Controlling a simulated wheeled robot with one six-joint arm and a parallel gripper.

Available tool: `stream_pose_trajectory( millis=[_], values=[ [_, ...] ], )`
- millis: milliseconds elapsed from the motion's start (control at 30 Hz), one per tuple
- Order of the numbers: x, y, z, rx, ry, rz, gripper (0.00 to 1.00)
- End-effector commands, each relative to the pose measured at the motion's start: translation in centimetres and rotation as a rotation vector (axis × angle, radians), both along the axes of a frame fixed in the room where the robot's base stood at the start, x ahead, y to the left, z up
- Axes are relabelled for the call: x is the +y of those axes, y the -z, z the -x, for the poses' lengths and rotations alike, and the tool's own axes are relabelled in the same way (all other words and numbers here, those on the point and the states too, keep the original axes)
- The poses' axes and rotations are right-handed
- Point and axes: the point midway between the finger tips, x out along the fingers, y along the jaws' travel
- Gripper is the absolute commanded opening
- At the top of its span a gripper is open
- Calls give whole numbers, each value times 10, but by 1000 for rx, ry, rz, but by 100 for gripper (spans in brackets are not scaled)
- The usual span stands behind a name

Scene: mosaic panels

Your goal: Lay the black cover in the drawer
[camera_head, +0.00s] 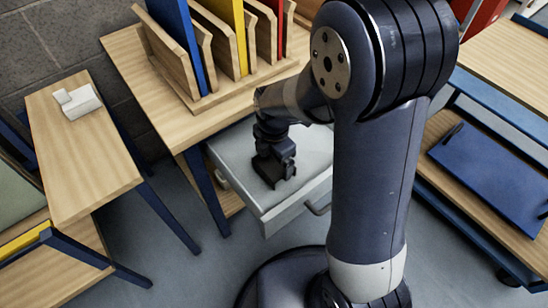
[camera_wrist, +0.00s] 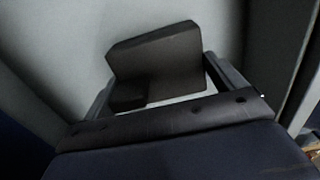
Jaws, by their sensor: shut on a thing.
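The black cover (camera_wrist: 155,52) is a dark, L-shaped block between my gripper's fingers in the wrist view. In the head view the cover (camera_head: 273,176) shows as a small dark shape at the end of my gripper (camera_head: 275,165), hard to tell apart from it. My gripper is shut on the cover. It points down inside the open, pale grey drawer (camera_head: 232,160), which is pulled out from under the wooden table. The drawer's pale inside also surrounds the cover in the wrist view. I cannot tell whether the cover touches the drawer floor.
A wooden rack (camera_head: 215,98) with blue, yellow and red panels stands on the table above the drawer. A white block-like object (camera_head: 77,101) lies on the left table. A blue panel (camera_head: 495,175) lies on the right cart. My arm hides part of the drawer's right side.

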Motion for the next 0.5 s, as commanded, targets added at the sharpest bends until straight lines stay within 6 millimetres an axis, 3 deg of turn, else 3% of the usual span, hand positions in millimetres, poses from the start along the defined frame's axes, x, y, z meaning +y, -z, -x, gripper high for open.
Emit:
stream_pose_trajectory(
  millis=[133,367,500],
  values=[
    [0,1,0,1,0,1,100],
    [0,0,0,1,0,1,100],
    [0,-12,0,-1,0,-1,100]
  ],
)
